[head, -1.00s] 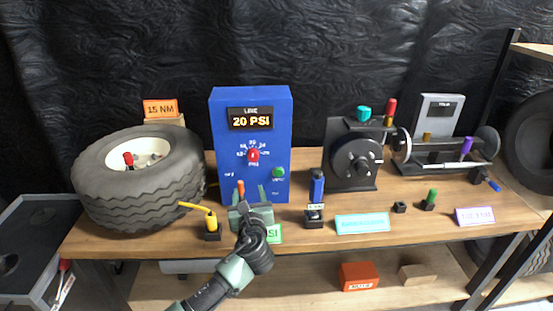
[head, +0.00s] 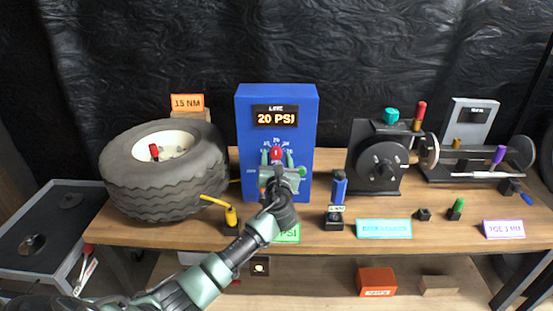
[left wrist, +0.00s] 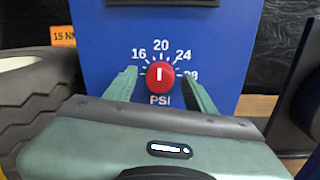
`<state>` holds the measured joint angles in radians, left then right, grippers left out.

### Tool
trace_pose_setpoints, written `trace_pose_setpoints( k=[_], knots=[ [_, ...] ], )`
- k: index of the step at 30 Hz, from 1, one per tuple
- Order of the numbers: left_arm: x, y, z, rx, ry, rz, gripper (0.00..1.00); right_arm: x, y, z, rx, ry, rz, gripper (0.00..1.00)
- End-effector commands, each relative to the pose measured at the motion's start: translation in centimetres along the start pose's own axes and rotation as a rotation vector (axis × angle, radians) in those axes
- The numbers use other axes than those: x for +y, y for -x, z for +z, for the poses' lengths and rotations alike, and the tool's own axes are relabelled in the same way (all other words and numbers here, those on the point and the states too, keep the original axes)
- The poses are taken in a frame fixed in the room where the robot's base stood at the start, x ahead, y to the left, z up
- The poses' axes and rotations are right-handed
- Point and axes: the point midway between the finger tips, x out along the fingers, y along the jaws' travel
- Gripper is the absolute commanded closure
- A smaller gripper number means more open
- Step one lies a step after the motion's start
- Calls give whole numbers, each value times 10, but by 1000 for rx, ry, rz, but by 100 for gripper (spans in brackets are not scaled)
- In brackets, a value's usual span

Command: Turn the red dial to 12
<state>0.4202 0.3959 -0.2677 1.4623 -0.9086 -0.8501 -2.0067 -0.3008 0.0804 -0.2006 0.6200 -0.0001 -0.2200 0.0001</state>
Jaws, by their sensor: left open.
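The red dial (head: 276,153) is on the front of the blue box (head: 244,130). The box's display (head: 275,117) reads 20 PSI. In the left wrist view the red dial (left wrist: 160,75) has a white mark pointing straight up at 20, with 16, 24 and 28 also legible. The 12 is hidden or not legible there. My left gripper (head: 277,160) is open in front of the dial. In the left wrist view its fingers (left wrist: 160,88) stand either side of the dial, apart from it. The right gripper is not in view.
A tire (head: 160,185) lies left of the box, with a yellow-handled tool (head: 231,216) in front. A blue-handled tool (head: 338,188) stands to the right, by a black wheel device (head: 376,167).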

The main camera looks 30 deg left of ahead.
Motion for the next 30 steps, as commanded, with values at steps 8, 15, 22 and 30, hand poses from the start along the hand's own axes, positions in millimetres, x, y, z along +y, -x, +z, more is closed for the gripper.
trace_pose_setpoints(
  k=[8,15,22,30],
  knots=[
    [0,0,0,0,1,0,93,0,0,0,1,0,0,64],
    [0,1,0,1,9,-1,100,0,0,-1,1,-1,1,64],
    [0,0,1,7,84,-1,100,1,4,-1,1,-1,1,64],
    [0,1,1,23,289,-4,100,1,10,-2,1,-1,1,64]
  ],
)
